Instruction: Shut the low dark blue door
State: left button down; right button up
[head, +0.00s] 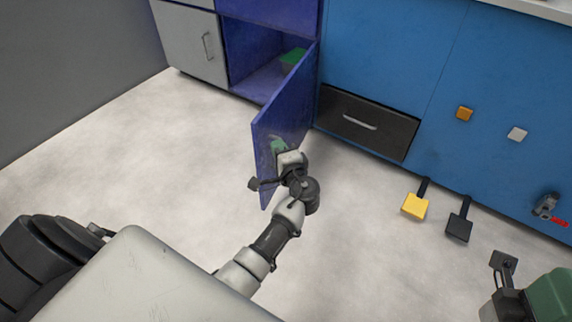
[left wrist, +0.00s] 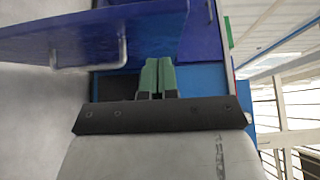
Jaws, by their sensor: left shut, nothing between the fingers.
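The low dark blue door (head: 285,112) stands wide open in the head view, swung out from its right-hand edge into the room. Its outer face is toward me. My left gripper (head: 278,147) is in front of that face, near the free edge; I cannot tell whether it touches. In the left wrist view, the door (left wrist: 45,32) reaches in from the left with its metal handle (left wrist: 122,48). The green fingers of the left gripper (left wrist: 157,78) are together and empty, beside the handle. My right gripper (head: 545,298) is partly cut off at bottom right.
The open cupboard (head: 245,83) holds a green object (head: 293,58). A grey cabinet door (head: 195,42) is to its left, and a black drawer (head: 365,123) to the right. Yellow (head: 415,207) and black pedals (head: 459,228) stick out from the blue front. The left floor is clear.

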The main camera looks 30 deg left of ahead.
aim_at(258, 133)
pick_arm(q)
jog(key=a, duration=0.4)
jog(key=shift+w+f+b, duration=0.1)
jog(key=shift+w+b, duration=0.2)
jog(key=shift+b, duration=0.05)
jog(key=shift+a, duration=0.65)
jog(key=shift+s, duration=0.1)
